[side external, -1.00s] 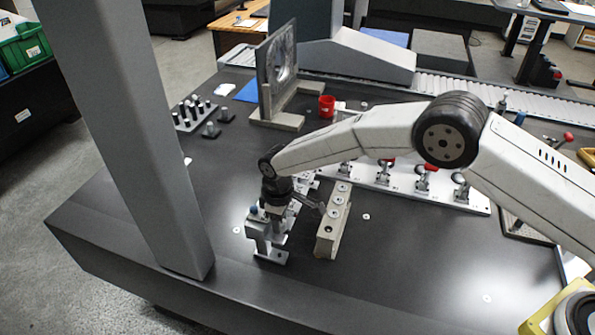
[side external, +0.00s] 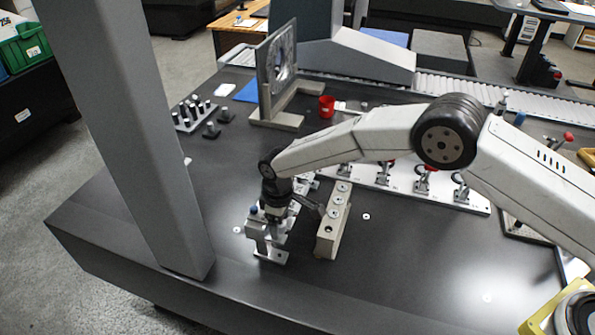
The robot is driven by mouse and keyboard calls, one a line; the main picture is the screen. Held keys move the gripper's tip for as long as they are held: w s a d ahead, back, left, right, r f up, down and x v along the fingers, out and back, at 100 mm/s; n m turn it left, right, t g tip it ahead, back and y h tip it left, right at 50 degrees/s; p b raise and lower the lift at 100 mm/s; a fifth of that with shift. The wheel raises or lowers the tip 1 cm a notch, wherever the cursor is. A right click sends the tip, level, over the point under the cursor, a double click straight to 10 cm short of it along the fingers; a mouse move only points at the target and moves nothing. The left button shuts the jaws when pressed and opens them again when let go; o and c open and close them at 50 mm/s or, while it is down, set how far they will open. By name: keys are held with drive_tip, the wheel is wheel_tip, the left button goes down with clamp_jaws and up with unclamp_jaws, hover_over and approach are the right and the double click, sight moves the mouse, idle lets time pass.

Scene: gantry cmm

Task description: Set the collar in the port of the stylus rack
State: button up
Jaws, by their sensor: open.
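My gripper (side external: 272,216) points down over a grey metal stand, which looks like the stylus rack (side external: 271,255). Its fingers are open, small in this view and partly merged with the top of the rack. I cannot make out the collar for certain; it may be hidden at the fingers or in the rack's port, and the port is hidden too. A beige block (side external: 325,245) stands just right of the rack, with several round metal rings along its top and a dark hole at its near end.
A grey column (side external: 135,140) stands at the left front. A white plate with several clamps (side external: 400,185) lies behind the block. A red cup (side external: 327,106), an upright plate fixture (side external: 277,70) and a pin holder (side external: 190,117) stand farther back.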

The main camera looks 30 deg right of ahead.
drive_tip(key=shift+r, duration=0.15)
drive_tip(key=shift+r, duration=3.75)
drive_tip(key=shift+d+r, duration=0.1)
drive_tip(key=shift+d+r, duration=0.1)
drive_tip(key=shift+d, duration=0.15)
drive_tip(key=s+d+r+m, duration=0.3)
drive_tip(key=d+r, duration=0.2)
drive_tip(key=d, duration=0.4)
drive_tip(key=s+d+r+m+t, duration=0.2)
drive_tip(key=s+d+m, duration=0.4)
drive_tip(key=s+d, duration=1.1)
drive_tip(key=s+r, duration=0.1)
drive_tip(key=s, duration=0.3)
drive_tip(key=shift+d+t, duration=0.3)
